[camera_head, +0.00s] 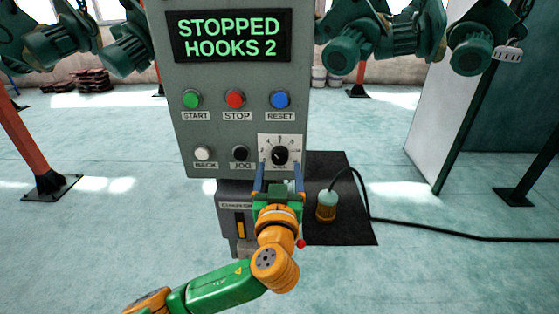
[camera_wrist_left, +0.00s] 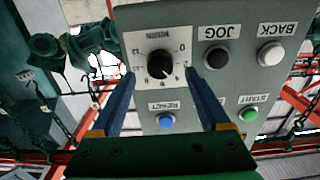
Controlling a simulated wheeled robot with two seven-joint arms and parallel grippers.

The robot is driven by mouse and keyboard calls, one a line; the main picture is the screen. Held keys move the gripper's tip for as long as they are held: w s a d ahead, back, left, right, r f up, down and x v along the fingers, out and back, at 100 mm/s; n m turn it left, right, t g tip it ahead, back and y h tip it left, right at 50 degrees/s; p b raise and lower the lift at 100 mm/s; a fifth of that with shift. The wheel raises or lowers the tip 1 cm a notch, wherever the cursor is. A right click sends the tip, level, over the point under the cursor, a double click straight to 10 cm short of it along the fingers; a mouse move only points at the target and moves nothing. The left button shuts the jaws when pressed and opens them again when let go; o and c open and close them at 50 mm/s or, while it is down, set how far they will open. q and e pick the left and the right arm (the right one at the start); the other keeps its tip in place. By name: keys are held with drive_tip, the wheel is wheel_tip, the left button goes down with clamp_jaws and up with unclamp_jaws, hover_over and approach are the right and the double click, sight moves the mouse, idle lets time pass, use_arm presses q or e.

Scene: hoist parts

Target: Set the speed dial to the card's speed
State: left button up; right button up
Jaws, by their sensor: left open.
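The speed dial (camera_head: 280,155) is a black knob on a white scale plate (camera_head: 292,142) at the lower right of the grey control panel. In the left wrist view the knob (camera_wrist_left: 160,65) appears upside down with numbers around it. My left gripper (camera_head: 279,170) is open, just below and in front of the dial. In the left wrist view its blue fingers (camera_wrist_left: 159,76) stand on either side of the knob, with no clear contact. A small white card (camera_head: 508,51) with several dark strokes hangs from the hoist at the upper right.
The panel (camera_head: 183,130) has a screen (camera_head: 229,36) reading STOPPED, HOOKS 2. A corded pendant (camera_head: 326,206) stands on the dark mat (camera_head: 350,231).

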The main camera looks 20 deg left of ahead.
sight(280, 161)
use_arm(q)
drive_tip(key=x, duration=0.3)
drive_tip(key=shift+p, duration=0.3)
drive_tip(key=shift+w+a+f, duration=0.1)
drive_tip(key=shift+w, duration=0.15)
drive_tip(key=shift+s, duration=0.1)
clamp_jaws()
